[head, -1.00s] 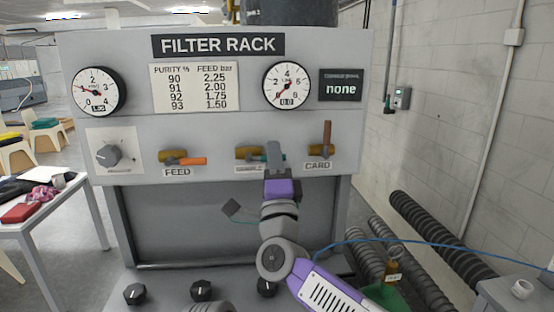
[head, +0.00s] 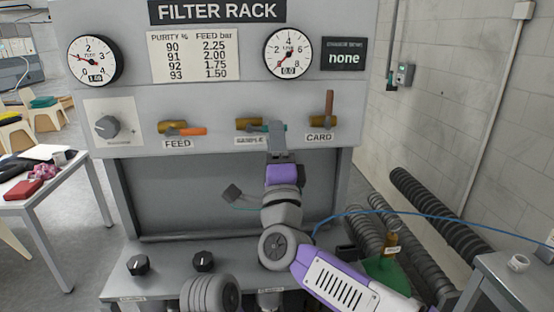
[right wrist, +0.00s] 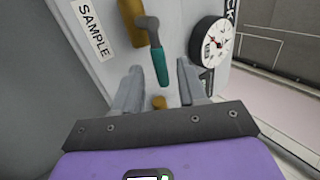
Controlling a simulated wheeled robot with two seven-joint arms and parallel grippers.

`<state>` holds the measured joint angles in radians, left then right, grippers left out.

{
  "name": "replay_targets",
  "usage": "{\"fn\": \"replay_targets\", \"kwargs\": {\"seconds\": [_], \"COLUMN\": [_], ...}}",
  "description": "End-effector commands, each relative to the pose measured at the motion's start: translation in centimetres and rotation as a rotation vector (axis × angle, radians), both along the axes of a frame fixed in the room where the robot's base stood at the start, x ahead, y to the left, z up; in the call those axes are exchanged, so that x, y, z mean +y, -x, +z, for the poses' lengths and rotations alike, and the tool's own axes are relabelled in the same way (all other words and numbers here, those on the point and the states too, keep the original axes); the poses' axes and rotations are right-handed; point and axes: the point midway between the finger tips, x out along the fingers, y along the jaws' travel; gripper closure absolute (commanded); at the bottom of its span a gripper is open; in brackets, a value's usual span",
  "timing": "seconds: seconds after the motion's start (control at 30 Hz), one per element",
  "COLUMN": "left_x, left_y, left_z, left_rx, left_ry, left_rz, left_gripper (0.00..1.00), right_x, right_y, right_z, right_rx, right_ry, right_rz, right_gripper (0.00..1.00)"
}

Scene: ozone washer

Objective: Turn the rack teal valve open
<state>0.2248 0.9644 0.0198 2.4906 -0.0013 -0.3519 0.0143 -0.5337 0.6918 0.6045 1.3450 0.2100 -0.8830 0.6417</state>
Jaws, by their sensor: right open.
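The teal valve handle (head: 262,128) belongs to the brass valve labelled SAMPLE, in the middle of the filter rack's front. It lies level, pointing right. My right gripper (head: 278,138) is below and in front of the handle's right end, partly covering it. In the right wrist view the teal handle (right wrist: 160,66) hangs down toward the gap between the open fingers of my gripper (right wrist: 158,82), with its end near the fingertips. No contact shows. My left gripper does not show.
The FEED valve (head: 180,129) with an orange handle is to the left; the CARD valve (head: 326,112) with an upright brown handle is close on the right. Black knobs (head: 204,262) stand on the lower ledge. A table (head: 60,185) is at left, corrugated hoses (head: 440,220) at right.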

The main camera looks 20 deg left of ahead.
Motion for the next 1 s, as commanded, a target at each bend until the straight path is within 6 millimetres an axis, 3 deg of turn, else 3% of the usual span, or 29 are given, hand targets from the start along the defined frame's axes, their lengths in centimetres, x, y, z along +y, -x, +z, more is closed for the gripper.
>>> {"fn": "replay_targets", "kwargs": {"seconds": [0.33,1.0], "left_x": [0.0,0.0], "left_y": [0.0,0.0], "left_z": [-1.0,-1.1], "left_rx": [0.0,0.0], "left_ry": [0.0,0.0], "left_rz": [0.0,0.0], "left_gripper": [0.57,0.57], "right_x": [-1.6,-1.8], "right_y": [2.9,3.3], "right_z": [-2.3,-2.5], "right_rx": [0.0,0.0], "right_ry": [0.0,-0.001], "right_rz": [0.0,0.001], "right_gripper": [0.59,0.59]}}
